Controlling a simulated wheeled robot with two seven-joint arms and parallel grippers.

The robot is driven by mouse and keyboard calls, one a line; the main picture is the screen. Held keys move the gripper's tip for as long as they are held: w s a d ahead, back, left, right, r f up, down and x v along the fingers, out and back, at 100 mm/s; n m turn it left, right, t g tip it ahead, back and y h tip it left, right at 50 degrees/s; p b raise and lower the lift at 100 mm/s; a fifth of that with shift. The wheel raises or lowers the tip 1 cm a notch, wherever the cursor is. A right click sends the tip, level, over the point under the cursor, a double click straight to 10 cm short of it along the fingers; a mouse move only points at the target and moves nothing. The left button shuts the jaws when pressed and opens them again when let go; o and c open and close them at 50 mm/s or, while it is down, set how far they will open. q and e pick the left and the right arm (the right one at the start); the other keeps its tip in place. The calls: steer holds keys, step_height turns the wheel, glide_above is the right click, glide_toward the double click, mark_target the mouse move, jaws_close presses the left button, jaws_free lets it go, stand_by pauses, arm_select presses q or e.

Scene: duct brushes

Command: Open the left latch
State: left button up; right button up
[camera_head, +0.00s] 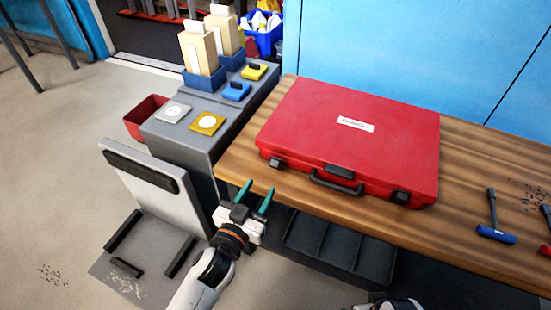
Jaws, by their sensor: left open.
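A closed red case (350,132) with a white label lies flat on the wooden table. Its front carries a black handle (336,182), a dark left latch (277,163) and a dark right latch (400,197). My left gripper (257,195) has two teal fingers, open and empty. In the picture it is just below and left of the left latch, by the table's front edge, apart from the case. A white piece of my right arm (388,304) shows at the bottom edge; its gripper is out of view.
The wooden table (470,170) holds a blue-handled tool (495,230) at the right. A grey cabinet (190,125) with boxes and small blocks stands left of the table. A red bin (145,115) is beside it. A dark tray (335,245) sits below the table edge.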

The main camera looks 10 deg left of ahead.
mark_target(273, 167)
arm_select(q)
steer(key=b+x, duration=0.1)
steer(key=x, duration=0.8)
steer(key=shift+f, duration=0.1)
steer(key=shift+w+d, duration=0.1)
steer(key=shift+w, duration=0.15)
arm_select(e)
steer(key=v, duration=0.3)
steer(key=shift+w+r, duration=0.25)
steer(key=shift+w, duration=0.05)
arm_select(q)
steer(key=shift+c, duration=0.4)
